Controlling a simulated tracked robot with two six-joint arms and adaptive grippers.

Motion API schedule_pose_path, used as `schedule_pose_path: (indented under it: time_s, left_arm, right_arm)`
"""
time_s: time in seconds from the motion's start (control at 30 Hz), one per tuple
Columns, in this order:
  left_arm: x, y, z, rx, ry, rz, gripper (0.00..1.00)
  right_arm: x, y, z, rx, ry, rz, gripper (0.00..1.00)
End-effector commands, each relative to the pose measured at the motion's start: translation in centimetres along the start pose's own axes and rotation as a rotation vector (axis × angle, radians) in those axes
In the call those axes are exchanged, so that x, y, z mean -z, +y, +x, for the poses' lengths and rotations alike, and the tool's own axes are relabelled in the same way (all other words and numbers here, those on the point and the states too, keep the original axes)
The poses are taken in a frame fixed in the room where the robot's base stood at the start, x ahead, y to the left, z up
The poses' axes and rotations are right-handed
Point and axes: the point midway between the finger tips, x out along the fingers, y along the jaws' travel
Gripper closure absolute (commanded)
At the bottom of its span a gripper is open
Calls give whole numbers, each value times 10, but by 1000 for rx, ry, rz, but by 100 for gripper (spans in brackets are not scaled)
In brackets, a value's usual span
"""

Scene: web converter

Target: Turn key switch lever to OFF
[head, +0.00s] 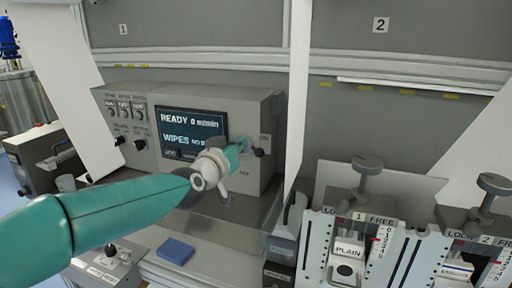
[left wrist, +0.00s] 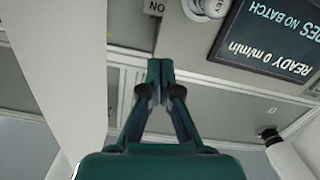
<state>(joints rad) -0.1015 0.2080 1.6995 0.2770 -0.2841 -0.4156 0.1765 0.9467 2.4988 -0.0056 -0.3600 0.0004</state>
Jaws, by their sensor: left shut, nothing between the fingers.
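The grey control console (head: 265,110) stands left of centre in the head view, with a lit display (head: 193,133) reading READY 0 m/min. A small black knob (head: 259,153), apparently the key switch lever, sits at its right end between small labels; its exact angle is unclear. My left gripper (head: 243,144) is just left of the knob, in front of the console face, partly hidden by my wrist. In the left wrist view its fingers (left wrist: 157,78) meet with nothing between them. That view shows the display (left wrist: 265,42) upside down; I cannot make out the lever there. My right gripper is out of view.
White web sheets hang left (head: 70,80) and right (head: 297,85) of the console. Units with black-topped knobs (head: 367,170) stand at the right. A blue block (head: 176,251) lies on the ledge below, and a small switch box (head: 108,262) stands at lower left.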

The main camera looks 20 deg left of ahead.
Motion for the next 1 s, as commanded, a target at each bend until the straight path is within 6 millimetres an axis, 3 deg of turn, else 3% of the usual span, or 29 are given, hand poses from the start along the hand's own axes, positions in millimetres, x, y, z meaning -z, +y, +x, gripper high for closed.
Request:
schedule_pose_path:
  time_s: [0.37, 0.43, 0.6, 1.0]
  left_arm:
    - [1, 0, 77, 2, -2, 0, 100]
    - [-17, -1, 77, 1, -6, 0, 100]
    - [-33, -1, 81, 2, -3, 0, 100]
    - [-39, -2, 82, 2, 0, -1, 100]
  right_arm:
    - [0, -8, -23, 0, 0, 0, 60]
    - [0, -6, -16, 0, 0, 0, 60]
    - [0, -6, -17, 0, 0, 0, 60]
    - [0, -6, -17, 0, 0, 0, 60]
